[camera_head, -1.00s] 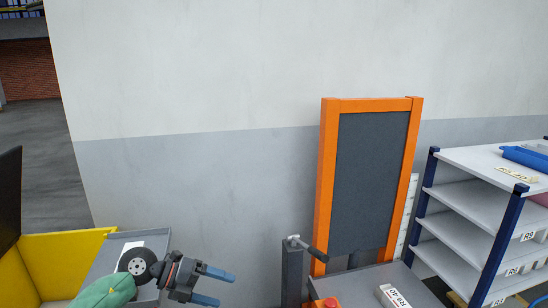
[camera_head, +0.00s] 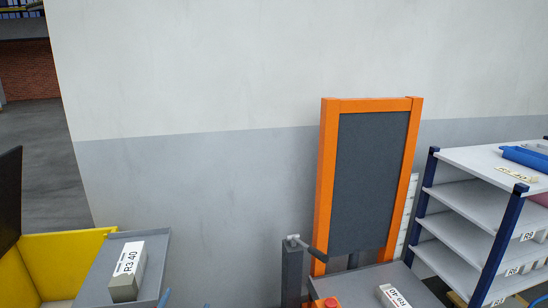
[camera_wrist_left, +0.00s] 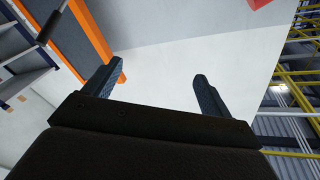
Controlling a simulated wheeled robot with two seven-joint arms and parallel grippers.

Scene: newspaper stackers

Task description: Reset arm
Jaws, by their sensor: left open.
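My left gripper (camera_wrist_left: 155,85) is open in the left wrist view, with its two fingers apart and nothing between them. My right gripper is not in view.
A grey tray (camera_head: 98,285) holding a box labelled R3 40 (camera_head: 128,270) stands at the lower left beside a yellow bin (camera_head: 60,255). An orange-framed dark board (camera_head: 370,180) stands centre right. Grey shelving with blue posts (camera_head: 497,245) is at the right. A labelled R9-40 box (camera_head: 393,297) lies on a grey surface.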

